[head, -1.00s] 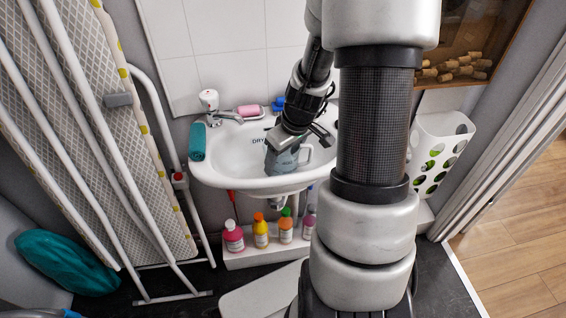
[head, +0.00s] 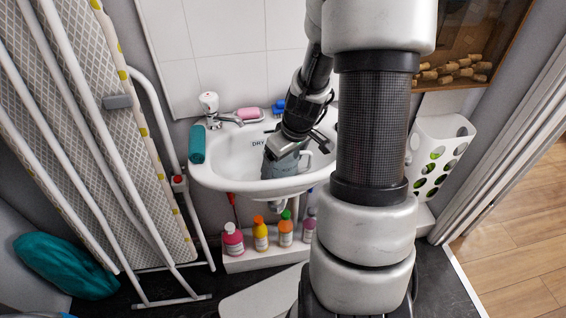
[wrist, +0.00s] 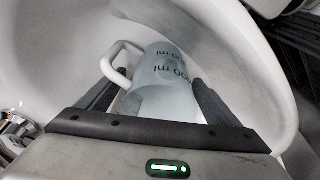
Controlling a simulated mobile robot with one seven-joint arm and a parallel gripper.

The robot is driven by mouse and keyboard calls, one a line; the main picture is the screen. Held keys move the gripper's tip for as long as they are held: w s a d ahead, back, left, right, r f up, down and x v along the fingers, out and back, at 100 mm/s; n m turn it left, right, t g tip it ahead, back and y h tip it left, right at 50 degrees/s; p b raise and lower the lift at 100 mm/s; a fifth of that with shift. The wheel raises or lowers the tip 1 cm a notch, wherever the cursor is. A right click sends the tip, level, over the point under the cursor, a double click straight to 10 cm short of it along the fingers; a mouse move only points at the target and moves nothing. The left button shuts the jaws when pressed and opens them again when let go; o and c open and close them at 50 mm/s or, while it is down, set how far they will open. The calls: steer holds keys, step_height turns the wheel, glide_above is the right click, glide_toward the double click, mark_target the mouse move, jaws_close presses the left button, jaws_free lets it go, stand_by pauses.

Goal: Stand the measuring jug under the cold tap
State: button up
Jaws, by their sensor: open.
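The measuring jug (head: 277,168) is a translucent grey-blue vessel with a pale handle, inside the white basin (head: 218,170). In the wrist view, the jug (wrist: 165,82) shows dark "ml" markings, with its handle to the left. My gripper (head: 303,147) is at the jug, its fingers apart. In the wrist view, the open gripper (wrist: 155,98) has one dark finger on each side of the jug; I cannot tell whether they touch it. A chrome tap (head: 212,110) with a white top stands at the basin's back left. My wrist hides part of the basin's back right.
A pink soap (head: 248,113) and a small blue object (head: 278,107) lie on the back ledge. A teal cloth (head: 197,145) hangs at the basin's left rim. Several bottles (head: 260,232) stand below. An ironing board (head: 110,130) leans at left; a white holed basket (head: 440,155) hangs at right.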

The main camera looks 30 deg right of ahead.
steer(key=p+v, duration=0.3)
steer(key=v, duration=0.9)
